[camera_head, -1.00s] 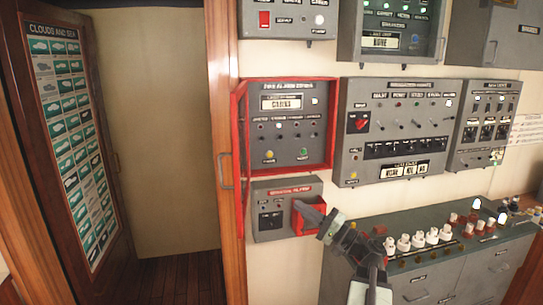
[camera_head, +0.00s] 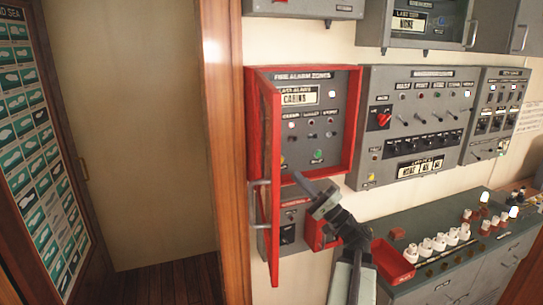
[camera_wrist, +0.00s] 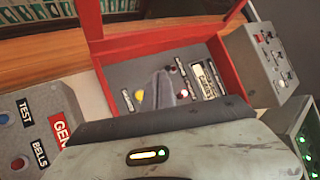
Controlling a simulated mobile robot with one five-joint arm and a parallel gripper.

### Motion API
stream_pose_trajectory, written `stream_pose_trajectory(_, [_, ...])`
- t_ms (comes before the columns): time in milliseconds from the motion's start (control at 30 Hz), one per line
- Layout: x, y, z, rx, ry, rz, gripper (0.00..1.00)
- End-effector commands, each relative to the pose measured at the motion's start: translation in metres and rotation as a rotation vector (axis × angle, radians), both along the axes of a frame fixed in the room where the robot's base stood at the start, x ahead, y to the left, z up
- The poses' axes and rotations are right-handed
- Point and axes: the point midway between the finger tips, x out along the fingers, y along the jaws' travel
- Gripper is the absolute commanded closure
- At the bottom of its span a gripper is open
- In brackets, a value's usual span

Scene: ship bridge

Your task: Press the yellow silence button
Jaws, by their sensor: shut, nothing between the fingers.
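The fire alarm zones panel (camera_head: 335,135) is a grey box with a red frame on the wall. Its red-framed door (camera_head: 266,170) stands open to the left, nearly edge-on. The yellow button (camera_head: 283,160) is at the panel's lower left, partly cut off by the door edge; it shows clearly in the wrist view (camera_wrist: 139,95). Its label is too small to read. A green button (camera_head: 319,155) is to its right. My gripper (camera_head: 299,178) is shut and empty, in front of the panel's lower edge. In the wrist view the grey fingers (camera_wrist: 164,88) appear just right of the yellow button; contact cannot be told.
A smaller alarm panel (camera_head: 290,222) with a red pocket (camera_head: 317,231) hangs below. A panel with switches (camera_head: 425,120), including another yellow button (camera_head: 371,178), is to the right. A console (camera_head: 445,270) with a red tray (camera_head: 392,262) and several white knobs stands at lower right.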

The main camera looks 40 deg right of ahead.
Motion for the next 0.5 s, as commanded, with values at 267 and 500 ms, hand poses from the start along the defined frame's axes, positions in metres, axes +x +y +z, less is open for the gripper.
stream_pose_trajectory(267, [-0.0058,-0.0044,-0.0001,0.0,0.001,-0.013,1.0])
stream_pose_trajectory(500, [-0.0059,-0.0093,-0.0001,-0.001,0.001,-0.02,1.0])
